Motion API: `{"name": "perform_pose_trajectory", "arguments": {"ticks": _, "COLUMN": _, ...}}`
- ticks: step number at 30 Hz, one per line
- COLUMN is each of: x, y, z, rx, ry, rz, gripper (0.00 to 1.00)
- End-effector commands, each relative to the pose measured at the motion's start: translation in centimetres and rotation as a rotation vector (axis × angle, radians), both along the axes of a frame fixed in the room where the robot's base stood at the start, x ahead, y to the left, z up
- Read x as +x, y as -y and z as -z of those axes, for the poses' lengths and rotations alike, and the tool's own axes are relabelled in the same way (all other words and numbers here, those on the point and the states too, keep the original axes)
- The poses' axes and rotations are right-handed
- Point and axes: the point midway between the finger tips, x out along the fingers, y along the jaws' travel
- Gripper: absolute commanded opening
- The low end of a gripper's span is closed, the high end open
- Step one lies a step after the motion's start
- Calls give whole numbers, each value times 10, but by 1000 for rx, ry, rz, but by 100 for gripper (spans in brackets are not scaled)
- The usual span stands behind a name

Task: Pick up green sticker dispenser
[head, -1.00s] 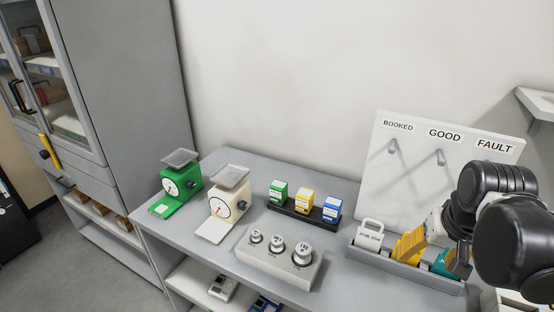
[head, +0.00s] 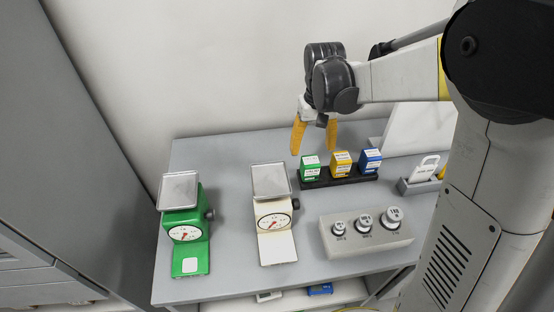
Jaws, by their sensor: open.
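The green sticker dispenser (head: 310,169) is a small box with a white label. It stands upright at the left end of a black holder (head: 344,182) on the grey table. A yellow dispenser (head: 340,164) and a blue dispenser (head: 369,161) stand to its right in the same holder. My gripper (head: 315,148) has yellow fingers and points down. Its fingers are spread and empty. It shows just above and behind the green dispenser in the picture. I cannot tell its exact height or depth.
A cream scale (head: 278,247) and a green scale (head: 187,252) stand left of the holder. A grey block with several weights (head: 366,240) is in front of it. A grey tray with tags (head: 420,187) is at the right. Bare table (head: 228,150) lies behind the scales.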

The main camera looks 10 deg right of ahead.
Motion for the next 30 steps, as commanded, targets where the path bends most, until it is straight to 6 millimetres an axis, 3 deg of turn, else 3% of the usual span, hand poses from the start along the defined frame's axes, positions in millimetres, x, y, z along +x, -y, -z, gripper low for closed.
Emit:
{"name": "perform_pose_trajectory", "arguments": {"ticks": 4, "x": 1, "y": 1, "z": 9, "rx": 0, "ry": -7, "rz": 1, "gripper": 70}}
{"name": "perform_pose_trajectory", "arguments": {"ticks": 12, "x": 1, "y": 1, "z": 52, "rx": 0, "ry": -7, "rz": 1, "gripper": 70}}
{"name": "perform_pose_trajectory", "arguments": {"ticks": 20, "x": 1, "y": 2, "z": 71, "rx": 0, "ry": -7, "rz": 1, "gripper": 70}}
{"name": "perform_pose_trajectory", "arguments": {"ticks": 27, "x": 0, "y": 4, "z": 108, "rx": 0, "ry": -7, "rz": 0, "gripper": 70}}
{"name": "perform_pose_trajectory", "arguments": {"ticks": 30, "x": -1, "y": 4, "z": 112, "rx": 0, "ry": -7, "rz": 0, "gripper": 70}}
